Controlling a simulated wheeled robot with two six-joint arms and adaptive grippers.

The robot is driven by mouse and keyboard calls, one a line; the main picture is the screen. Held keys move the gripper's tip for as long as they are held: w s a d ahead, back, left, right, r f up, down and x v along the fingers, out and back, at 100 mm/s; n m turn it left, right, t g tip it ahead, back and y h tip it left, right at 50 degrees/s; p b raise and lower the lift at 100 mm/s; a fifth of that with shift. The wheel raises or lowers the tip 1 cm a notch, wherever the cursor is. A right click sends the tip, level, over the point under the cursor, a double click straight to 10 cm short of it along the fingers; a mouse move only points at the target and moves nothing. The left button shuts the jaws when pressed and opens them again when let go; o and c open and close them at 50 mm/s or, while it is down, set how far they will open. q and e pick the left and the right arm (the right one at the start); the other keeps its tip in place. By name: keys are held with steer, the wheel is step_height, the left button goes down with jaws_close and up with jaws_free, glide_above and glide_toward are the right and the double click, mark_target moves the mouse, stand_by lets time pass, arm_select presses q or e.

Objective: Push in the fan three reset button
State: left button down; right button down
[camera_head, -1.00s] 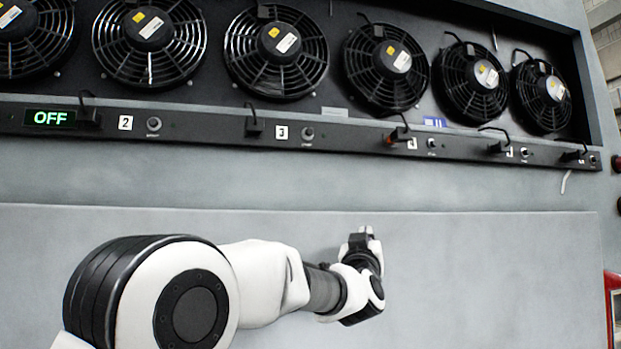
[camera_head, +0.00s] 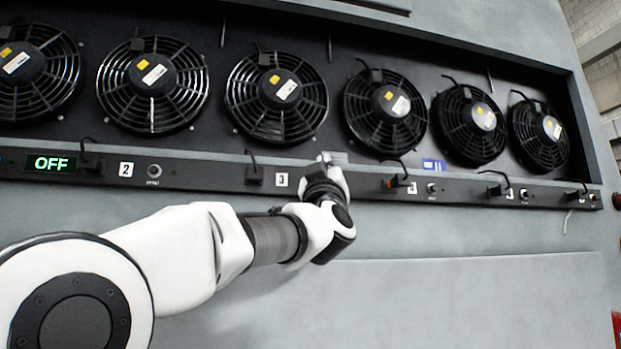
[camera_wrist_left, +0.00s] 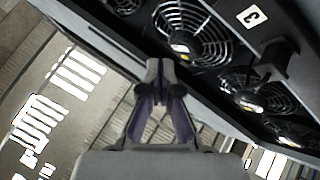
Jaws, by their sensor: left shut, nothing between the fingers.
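The dark control strip (camera_head: 215,176) runs below the fans and bears a white "3" label (camera_head: 281,180). The label also shows in the wrist view (camera_wrist_left: 252,15). The reset button just right of this label is hidden behind my left gripper and wrist in the head view, and I cannot make it out in the wrist view. My left gripper (camera_head: 326,160) is at the strip, right of the label; I cannot tell whether it touches. In the wrist view its fingertips (camera_wrist_left: 155,68) are together and empty. My right gripper is not in view.
A row of several caged fans, one above the "3" label (camera_head: 278,93), sits in the recess. A green OFF display (camera_head: 51,163), a round "2" button (camera_head: 154,170) and black plugs with cables (camera_head: 254,176) line the strip. The grey panel (camera_head: 470,290) below is clear.

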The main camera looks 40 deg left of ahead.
arm_select(q)
steer(key=w+a+p, duration=0.1)
steer(key=w+a, duration=0.4)
steer(key=a, duration=0.1)
steer(key=shift+w+p, duration=0.15)
steer(key=shift+p, duration=0.25)
steer(key=shift+a, duration=0.15)
stand_by(0.9)
steer(key=shift+w+a, duration=0.25)
steer(key=shift+a, duration=0.05)
steer(key=shift+w+a, duration=0.2)
steer(key=shift+a, duration=0.05)
stand_by(0.8)
steer(key=shift+w+a, duration=0.2)
steer(key=shift+a, duration=0.05)
steer(key=shift+s+d+r+b, duration=0.1)
steer(key=shift+s+d+b, duration=0.45)
steer(key=shift+s+d, duration=0.35)
steer(key=shift+w, duration=0.1)
